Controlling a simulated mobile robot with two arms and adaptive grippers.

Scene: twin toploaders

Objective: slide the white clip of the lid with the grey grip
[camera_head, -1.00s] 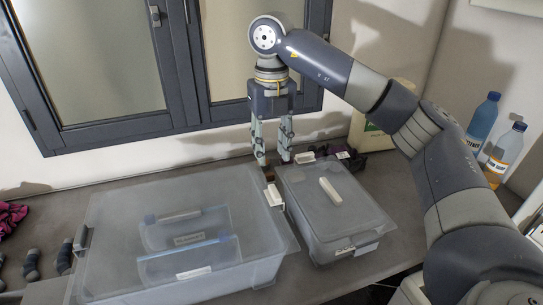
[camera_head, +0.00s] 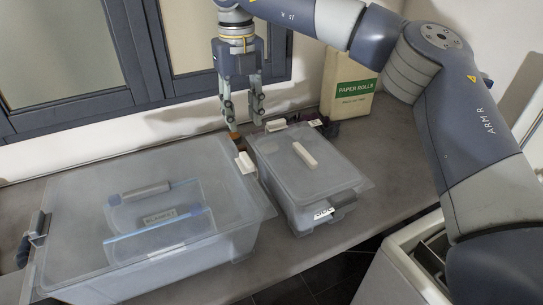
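The large clear box on the left has a translucent lid (camera_head: 85,200) with a grey grip (camera_head: 146,192) on top. A white clip (camera_head: 244,163) sits at the right edge of this lid, near the back. My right gripper (camera_head: 246,127) points down behind the boxes, a little beyond the white clip. Its two fingers are apart and nothing shows between them. I cannot tell whether a fingertip touches the large box's rear corner. My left gripper is not in view.
A smaller box stands close on the right; its lid (camera_head: 325,172) has a white grip (camera_head: 305,155) and a white clip (camera_head: 275,125) at the back. A paper rolls carton (camera_head: 350,88) stands behind. Bare counter (camera_head: 340,245) lies in front.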

